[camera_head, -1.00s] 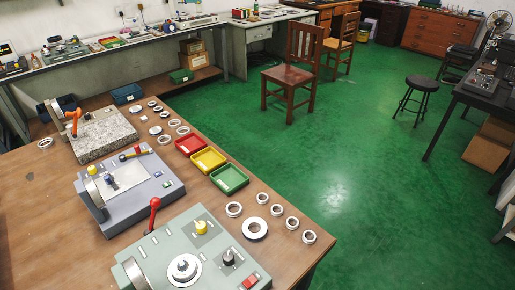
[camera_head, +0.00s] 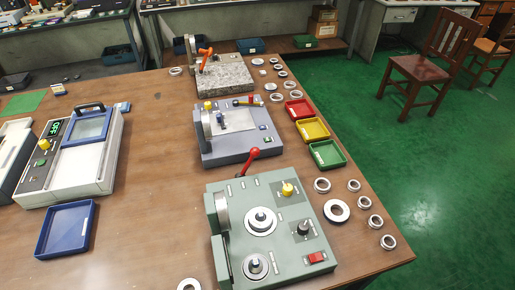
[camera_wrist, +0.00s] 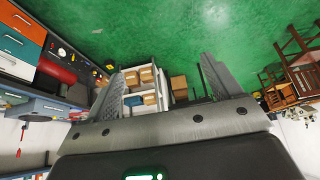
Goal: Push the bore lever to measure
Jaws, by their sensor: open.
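A green-grey bench device (camera_head: 270,225) stands at the front of the wooden table, with a red-knobbed lever (camera_head: 250,161) standing up at its back edge. Behind it a blue-grey device (camera_head: 238,135) has a yellow-and-red lever (camera_head: 245,100). Farthest back, a granite-based device (camera_head: 225,78) carries an orange lever (camera_head: 205,58). No label that I can read shows which one is the bore lever. My gripper (camera_wrist: 162,68) is open and empty in the wrist view, with the floor and distant shelves beyond it. It is away from all the levers and does not show in the head view.
Red (camera_head: 299,109), yellow (camera_head: 313,129) and green (camera_head: 327,154) trays line the table's right side, with several metal rings (camera_head: 337,211) nearby. A white device with a screen (camera_head: 75,155) and a blue tray (camera_head: 66,229) stand at left. Bare tabletop (camera_head: 150,190) lies between.

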